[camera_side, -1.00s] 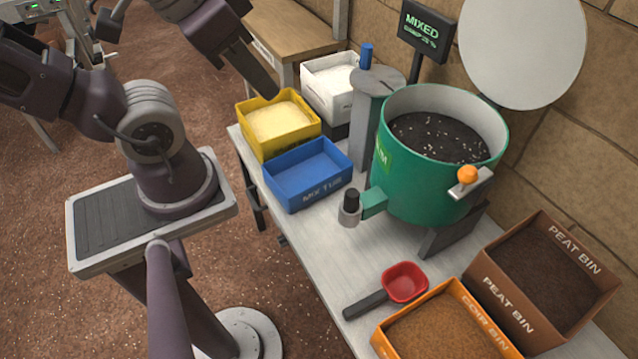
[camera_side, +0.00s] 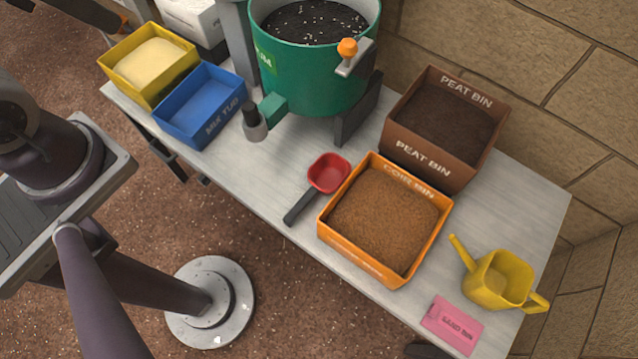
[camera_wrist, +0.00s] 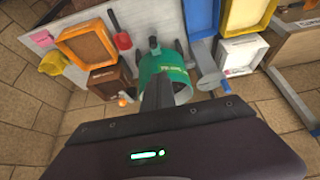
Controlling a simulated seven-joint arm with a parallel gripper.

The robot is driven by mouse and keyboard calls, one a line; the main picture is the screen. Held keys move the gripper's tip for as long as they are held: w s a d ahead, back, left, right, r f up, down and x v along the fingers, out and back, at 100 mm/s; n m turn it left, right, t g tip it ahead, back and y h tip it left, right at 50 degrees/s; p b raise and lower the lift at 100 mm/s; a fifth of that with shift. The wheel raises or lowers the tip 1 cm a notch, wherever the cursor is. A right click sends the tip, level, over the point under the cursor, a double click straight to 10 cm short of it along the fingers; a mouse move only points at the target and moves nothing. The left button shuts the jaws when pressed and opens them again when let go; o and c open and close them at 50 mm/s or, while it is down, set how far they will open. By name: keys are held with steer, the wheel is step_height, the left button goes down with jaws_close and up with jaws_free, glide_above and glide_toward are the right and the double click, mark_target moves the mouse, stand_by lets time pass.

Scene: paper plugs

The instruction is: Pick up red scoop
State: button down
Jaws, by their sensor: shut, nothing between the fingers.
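The red scoop (camera_side: 329,173) lies on the table with its dark handle pointing down-left in the side view. Its bowl is close beside the orange coir bin; I cannot tell whether they touch. The scoop also shows small in the wrist view (camera_wrist: 122,41), at the upper left. My gripper (camera_wrist: 164,82) is shut and empty in the wrist view, well apart from the scoop, with its fingers overlapping the green mixer in the picture.
The coir bin (camera_side: 434,222) and brown peat bin (camera_side: 428,160) stand right of the scoop. The green mixer (camera_side: 312,82) is behind it. Blue (camera_side: 166,127) and yellow (camera_side: 128,88) tubs are left. A yellow watering can (camera_side: 497,283) and pink card (camera_side: 453,325) are right. Table left of the scoop is clear.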

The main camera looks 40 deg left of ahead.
steer(key=c, duration=1.2)
jaws_free()
steer(key=shift+o, duration=0.2)
steer(key=w+d+f+g+h, duration=0.1)
steer(key=w+d+f, duration=0.25)
steer(key=w, duration=0.25)
steer(key=w+d+f+g+h, duration=0.1)
steer(key=w+d+f, duration=0.2)
steer(key=w+d, duration=0.25)
steer(key=g+y, duration=0.1)
steer(key=g, duration=0.2)
glide_above(302, 202)
steer(key=w, duration=0.5)
step_height(302, 202, down, 24)
steer(key=shift+g+y, duration=0.3)
steer(key=shift+y, duration=0.2)
steer(key=s+f, duration=0.1)
steer(key=f, duration=0.4)
steer(key=s+f, duration=0.2)
steer(key=f, duration=0.3)
steer(key=s+f, duration=0.2)
steer(key=f, duration=0.4)
steer(key=shift+f, duration=0.45)
